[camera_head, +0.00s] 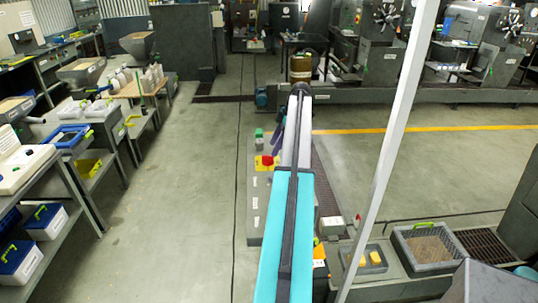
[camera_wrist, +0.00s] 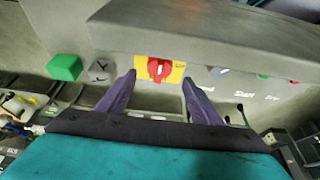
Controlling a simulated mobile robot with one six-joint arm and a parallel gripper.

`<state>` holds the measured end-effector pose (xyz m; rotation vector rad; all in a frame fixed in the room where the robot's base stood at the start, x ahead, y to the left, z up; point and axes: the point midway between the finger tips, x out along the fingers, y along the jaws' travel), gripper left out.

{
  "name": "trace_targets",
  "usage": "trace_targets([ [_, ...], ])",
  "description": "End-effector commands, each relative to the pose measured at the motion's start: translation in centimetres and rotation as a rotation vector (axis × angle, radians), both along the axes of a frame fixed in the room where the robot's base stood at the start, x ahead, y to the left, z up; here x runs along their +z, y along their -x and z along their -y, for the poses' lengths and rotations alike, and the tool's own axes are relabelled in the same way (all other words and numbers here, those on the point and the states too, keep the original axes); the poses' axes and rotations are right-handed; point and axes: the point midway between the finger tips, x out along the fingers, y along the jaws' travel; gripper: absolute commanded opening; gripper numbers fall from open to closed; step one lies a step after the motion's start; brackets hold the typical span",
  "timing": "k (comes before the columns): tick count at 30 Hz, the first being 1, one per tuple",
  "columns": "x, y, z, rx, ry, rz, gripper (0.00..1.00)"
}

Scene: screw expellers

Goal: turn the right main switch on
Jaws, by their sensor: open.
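A red rotary main switch (camera_wrist: 159,69) on a yellow plate (camera_wrist: 176,74) is on the front of a grey machine panel in the wrist view. Its handle looks roughly upright in that picture. In the head view the red switch (camera_head: 267,160) shows just left of my arm. My gripper (camera_wrist: 159,78) is open, with one purple finger on each side of the yellow plate. Nothing is between the fingers except the view of the switch; I cannot tell whether they touch the panel. In the head view my gripper (camera_head: 273,150) is partly hidden by my arm.
A green block (camera_wrist: 64,68) and a grey block (camera_wrist: 101,69) stand out left of the switch. Small labelled controls run along the panel to the right. In the head view a white post (camera_head: 393,125) rises right of my arm, and open floor (camera_head: 185,175) lies left.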

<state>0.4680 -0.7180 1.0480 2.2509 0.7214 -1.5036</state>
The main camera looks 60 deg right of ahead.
Motion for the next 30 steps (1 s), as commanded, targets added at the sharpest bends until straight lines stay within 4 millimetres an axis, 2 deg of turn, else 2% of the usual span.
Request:
trace_targets([
  [9,-3.5,-1.2,-0.9,-0.001,-0.001,-0.001,0.59],
  [15,-5.1,-1.7,-1.3,-0.001,0.0,0.0,0.59],
  [28,-5.7,-1.9,-1.4,0.0,0.001,0.001,0.59],
  [29,-5.7,-1.9,-1.4,0.0,0.001,0.001,0.57],
  [30,-5.7,-1.9,-1.4,0.0,0.0,0.0,0.51],
])
